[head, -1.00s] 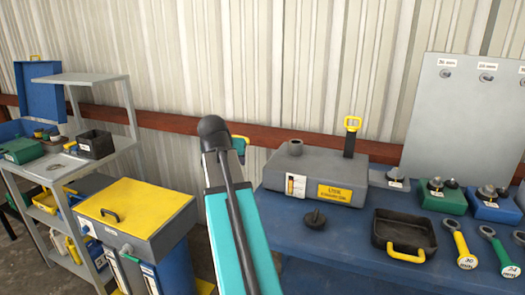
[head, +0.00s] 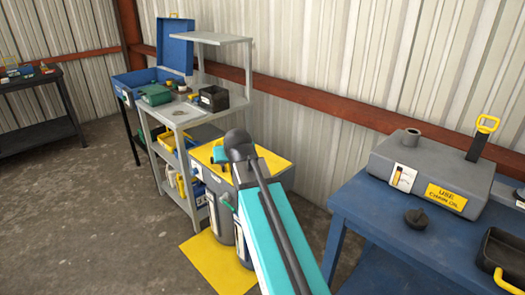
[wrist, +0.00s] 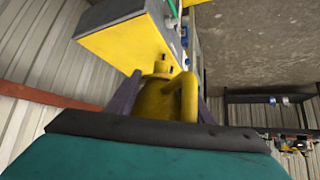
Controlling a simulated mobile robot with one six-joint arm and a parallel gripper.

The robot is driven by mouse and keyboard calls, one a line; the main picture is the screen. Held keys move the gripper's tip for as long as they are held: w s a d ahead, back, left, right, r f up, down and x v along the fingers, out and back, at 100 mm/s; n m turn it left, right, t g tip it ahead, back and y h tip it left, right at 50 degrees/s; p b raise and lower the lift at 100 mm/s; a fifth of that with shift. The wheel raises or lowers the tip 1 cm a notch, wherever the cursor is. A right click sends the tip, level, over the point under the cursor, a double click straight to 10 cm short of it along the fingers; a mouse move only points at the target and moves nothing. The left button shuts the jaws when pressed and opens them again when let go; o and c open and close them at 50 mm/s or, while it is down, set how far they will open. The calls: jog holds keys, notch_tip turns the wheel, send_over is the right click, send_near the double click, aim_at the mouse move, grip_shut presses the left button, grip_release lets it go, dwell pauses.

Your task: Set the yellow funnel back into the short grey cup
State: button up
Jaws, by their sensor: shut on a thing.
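The yellow funnel (wrist: 155,100), with a looped handle on its right side, is held between the two fingers of my gripper (wrist: 163,92) in the wrist view. My gripper is shut on it. In the head view my arm hides most of the gripper and funnel; a little blue and yellow (head: 219,153) shows beside the arm's dark rounded end, over the yellow-topped cabinet. I cannot pick out the short grey cup for certain in either view; two grey cylinders (head: 219,212) stand low in front of the cabinet, partly behind my arm.
The yellow-topped cabinet (head: 277,162) stands right of a grey shelf rack (head: 205,118) with bins. A yellow floor mat (head: 207,262) lies before it. A blue bench (head: 365,222) at right carries a grey tank (head: 430,165). Open floor (head: 80,190) lies left.

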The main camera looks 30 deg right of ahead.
jog(key=w+a+f+n+y, duration=0.1)
jog(key=a+f+n+y, duration=0.1)
jog(key=a, duration=0.9)
jog(key=shift+w+a+f+n, duration=0.15)
jog(key=shift+a+f+n, duration=0.15)
jog(key=shift+a+f, duration=0.15)
